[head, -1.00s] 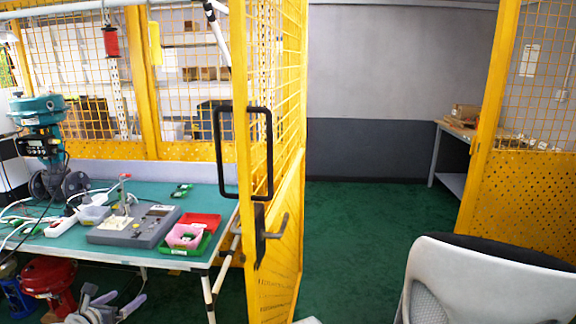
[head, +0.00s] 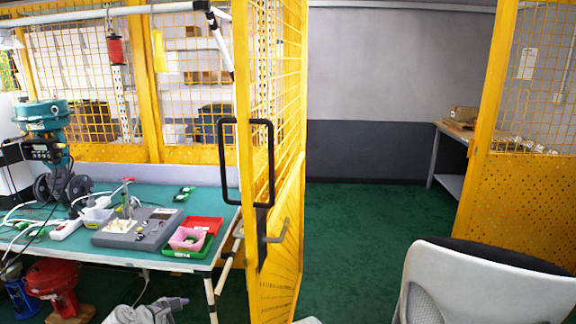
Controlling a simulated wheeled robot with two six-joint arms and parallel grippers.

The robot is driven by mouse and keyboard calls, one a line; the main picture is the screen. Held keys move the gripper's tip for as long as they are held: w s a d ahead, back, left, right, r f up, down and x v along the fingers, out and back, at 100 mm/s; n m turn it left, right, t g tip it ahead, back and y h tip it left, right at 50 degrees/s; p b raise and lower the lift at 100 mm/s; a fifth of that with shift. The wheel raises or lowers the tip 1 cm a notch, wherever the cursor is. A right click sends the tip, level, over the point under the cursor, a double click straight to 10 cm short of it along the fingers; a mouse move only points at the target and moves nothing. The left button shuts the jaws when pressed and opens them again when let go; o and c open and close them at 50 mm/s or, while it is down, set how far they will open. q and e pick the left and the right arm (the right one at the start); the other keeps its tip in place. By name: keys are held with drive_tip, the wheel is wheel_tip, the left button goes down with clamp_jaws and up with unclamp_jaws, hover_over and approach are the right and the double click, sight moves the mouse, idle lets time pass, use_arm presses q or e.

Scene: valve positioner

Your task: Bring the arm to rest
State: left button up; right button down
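Part of my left arm (head: 150,312), grey and likely its gripper end, shows low at the bottom edge, in front of the green bench and below its top. Its fingertips cannot be made out, so open or shut is unclear. It appears empty, though its lower part is cut off by the frame. My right arm and gripper are out of view. The teal-topped valve positioner unit (head: 42,117) stands upright at the bench's left end, apart from my arm.
A red actuator (head: 52,278) stands below. The yellow mesh door (head: 276,215) is open. A grey chair (head: 480,285) stands right; green floor lies beyond.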

use_arm(q)
drive_tip(key=s+d+f+m+g+p, duration=0.1)
drive_tip(key=s+d+m+g+p, duration=0.2)
drive_tip(key=d+m, duration=0.45)
drive_tip(key=s+d+f+m+g+p, duration=0.1)
drive_tip(key=s+d+m+g, duration=0.2)
drive_tip(key=s+d+m, duration=0.35)
drive_tip(key=s+d+r+m+g+y+p, duration=0.2)
drive_tip(key=s+d+m+y, duration=0.3)
drive_tip(key=m, duration=0.8)
drive_tip(key=shift+s+d+g+y+p, duration=0.3)
drive_tip(key=shift+s+d+g+p, duration=0.3)
drive_tip(key=shift+s+d, duration=0.55)
drive_tip(key=shift+w+r, duration=0.1)
